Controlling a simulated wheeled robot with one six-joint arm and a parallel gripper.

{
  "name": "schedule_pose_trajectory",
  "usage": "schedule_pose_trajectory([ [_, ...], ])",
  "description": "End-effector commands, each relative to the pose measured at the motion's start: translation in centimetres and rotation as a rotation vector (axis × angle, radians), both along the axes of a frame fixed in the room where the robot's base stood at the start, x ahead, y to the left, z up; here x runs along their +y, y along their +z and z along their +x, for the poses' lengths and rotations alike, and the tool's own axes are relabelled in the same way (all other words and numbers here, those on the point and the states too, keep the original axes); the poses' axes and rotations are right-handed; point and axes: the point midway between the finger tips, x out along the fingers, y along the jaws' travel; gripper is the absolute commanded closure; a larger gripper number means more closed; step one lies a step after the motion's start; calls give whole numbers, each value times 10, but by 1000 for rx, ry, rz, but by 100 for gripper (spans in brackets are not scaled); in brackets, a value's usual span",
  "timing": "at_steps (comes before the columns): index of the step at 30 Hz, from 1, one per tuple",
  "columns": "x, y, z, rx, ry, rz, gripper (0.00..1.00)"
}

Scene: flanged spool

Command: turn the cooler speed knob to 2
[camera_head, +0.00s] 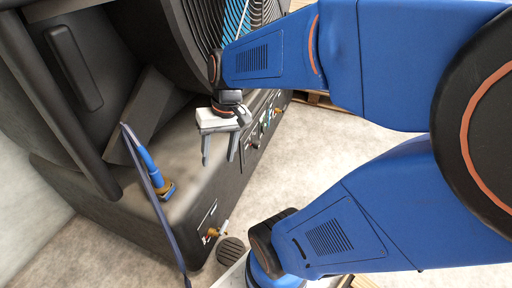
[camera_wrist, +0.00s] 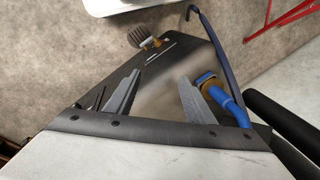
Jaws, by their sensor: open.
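The cooler is a large dark machine (camera_head: 185,200) with a round fan grille (camera_head: 235,20) at the top. A control panel (camera_head: 265,125) with small coloured parts is on its side, partly behind my gripper. I cannot tell which part is the speed knob, nor its setting. My gripper (camera_head: 218,160) is open and empty, fingers pointing down, above the machine's lower body and left of the panel in the head view. In the wrist view my gripper (camera_wrist: 161,76) shows two spread fingers over the dark top surface, with nothing between them.
A blue hose with a brass fitting (camera_head: 166,188) rises from the machine, beside a dark strap (camera_head: 155,190). It also shows in the wrist view (camera_wrist: 208,82). A lower panel (camera_head: 208,222) has a brass fitting. The floor at right (camera_head: 330,150) is clear.

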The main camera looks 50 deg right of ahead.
Motion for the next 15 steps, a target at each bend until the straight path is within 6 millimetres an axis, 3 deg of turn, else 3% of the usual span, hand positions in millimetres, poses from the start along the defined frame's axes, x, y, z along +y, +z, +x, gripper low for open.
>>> schedule_pose_trajectory([
  [15,-60,-55,52,250,-372,399,51],
])
